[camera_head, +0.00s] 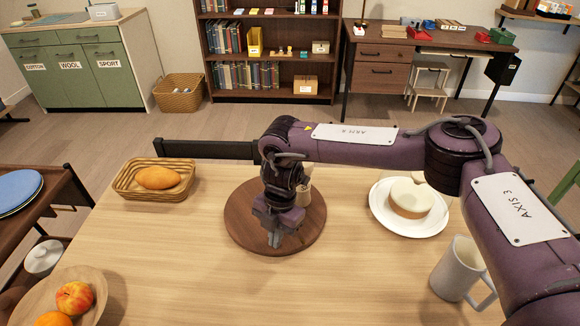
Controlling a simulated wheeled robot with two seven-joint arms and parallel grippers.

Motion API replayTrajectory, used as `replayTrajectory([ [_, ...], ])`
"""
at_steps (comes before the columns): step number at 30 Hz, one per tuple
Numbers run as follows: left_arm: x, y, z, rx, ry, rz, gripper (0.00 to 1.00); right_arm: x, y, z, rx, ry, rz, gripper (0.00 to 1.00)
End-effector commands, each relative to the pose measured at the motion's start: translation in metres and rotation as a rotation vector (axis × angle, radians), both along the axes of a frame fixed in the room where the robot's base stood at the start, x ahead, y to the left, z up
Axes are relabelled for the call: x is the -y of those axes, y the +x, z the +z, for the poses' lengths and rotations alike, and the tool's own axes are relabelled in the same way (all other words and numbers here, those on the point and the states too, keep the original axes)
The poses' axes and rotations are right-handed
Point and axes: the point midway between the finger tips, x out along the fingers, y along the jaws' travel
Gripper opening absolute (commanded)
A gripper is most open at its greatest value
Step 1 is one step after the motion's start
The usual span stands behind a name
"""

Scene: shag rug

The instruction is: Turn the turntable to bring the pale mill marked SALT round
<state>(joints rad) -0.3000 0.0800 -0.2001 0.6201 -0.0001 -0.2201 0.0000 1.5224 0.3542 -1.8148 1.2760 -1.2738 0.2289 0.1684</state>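The round dark wood turntable (240,222) sits on the pale wooden table, near its middle. A pale wooden mill (306,189) stands on its far right part, mostly hidden behind my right wrist; I see no marking on it. My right gripper (273,239) points down over the front middle of the turntable. Its two grey fingertips are close together with nothing visible between them. I cannot tell whether they touch the turntable. Other things on the turntable may be hidden by my arm. My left gripper is not in view.
A wicker basket with bread (158,178) stands at the left, and a fruit bowl (92,282) at the front left. A white plate with a round cake-like item (412,198) and a white mug (457,270) stand at the right. The table in front of the turntable is clear.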

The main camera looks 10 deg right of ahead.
Motion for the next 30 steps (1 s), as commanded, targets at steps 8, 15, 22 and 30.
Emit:
replayTrajectory([
  [8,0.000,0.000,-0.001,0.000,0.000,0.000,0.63,0.000,-0.002,-0.005,-0.006,-0.005,0.003,0.00],
  [15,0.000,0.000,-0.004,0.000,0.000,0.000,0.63,-0.009,0.000,-0.005,-0.005,-0.004,0.003,0.00],
  [22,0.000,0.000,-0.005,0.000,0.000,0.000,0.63,-0.015,0.002,-0.004,-0.005,-0.003,0.001,0.00],
  [30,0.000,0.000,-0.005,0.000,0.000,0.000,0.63,-0.014,0.002,-0.004,-0.006,-0.004,0.001,0.00],
])
